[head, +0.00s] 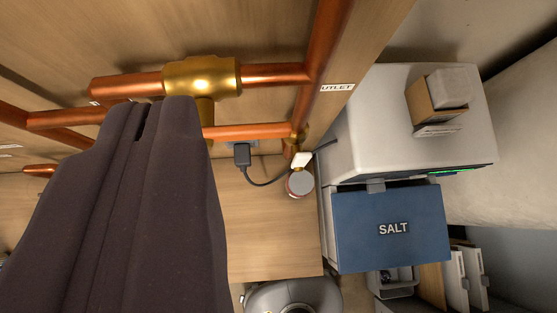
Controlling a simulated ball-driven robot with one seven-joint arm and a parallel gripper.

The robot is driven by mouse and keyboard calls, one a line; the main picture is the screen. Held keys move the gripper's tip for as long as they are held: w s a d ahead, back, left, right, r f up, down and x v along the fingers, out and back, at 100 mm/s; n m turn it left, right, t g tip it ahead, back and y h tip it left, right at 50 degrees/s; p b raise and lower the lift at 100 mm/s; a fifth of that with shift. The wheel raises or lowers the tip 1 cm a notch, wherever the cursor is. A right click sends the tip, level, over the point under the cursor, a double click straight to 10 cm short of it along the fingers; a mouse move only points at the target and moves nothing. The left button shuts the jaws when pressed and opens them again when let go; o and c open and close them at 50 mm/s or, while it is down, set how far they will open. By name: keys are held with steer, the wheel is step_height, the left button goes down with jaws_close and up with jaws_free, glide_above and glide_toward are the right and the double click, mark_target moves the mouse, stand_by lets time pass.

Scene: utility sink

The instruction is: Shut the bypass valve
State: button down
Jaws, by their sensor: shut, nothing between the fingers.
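A brass valve body (201,78) sits in a horizontal copper pipe at the upper left. Its stem runs downward and passes behind my gripper. I see no handle on it, and no label names it as the bypass valve. My gripper (150,108) is the large dark shape at the left, its fingers shut with a thin slot near the tip and nothing held. Its tip overlaps the pipe and stem in this view; I cannot tell whether it touches them. A second brass fitting (300,140) is partly hidden behind a pipe and a white tag.
A black plug (242,154) with a cord and a small round container (300,183) are below. A white cabinet (380,130) and blue salt box (390,226) stand at right.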

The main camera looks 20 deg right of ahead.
steer(key=s+p, duration=0.1)
steer(key=p, duration=0.1)
steer(key=s+d+g+h+p, duration=0.1)
steer(key=p, duration=0.2)
steer(key=s+d+p, duration=0.1)
steer(key=p, duration=0.1)
steer(key=shift+s+f+m+g+h, duration=0.2)
steer(key=shift+m+g+h, duration=0.1)
steer(key=shift+h, duration=0.1)
steer(key=b, duration=0.3)
glide_above(263, 133)
steer(key=s, duration=0.2)
step_height(263, 133, down, 7)
steer(key=f, duration=0.2)
steer(key=shift+w+a+f, duration=0.1)
steer(key=shift+w+f, duration=0.2)
steer(key=shift+w, duration=0.05)
steer(key=shift+a+f, duration=0.1)
steer(key=shift+f, duration=0.6)
steer(key=shift+f+b, duration=0.25)
steer(key=shift+b, duration=0.65)
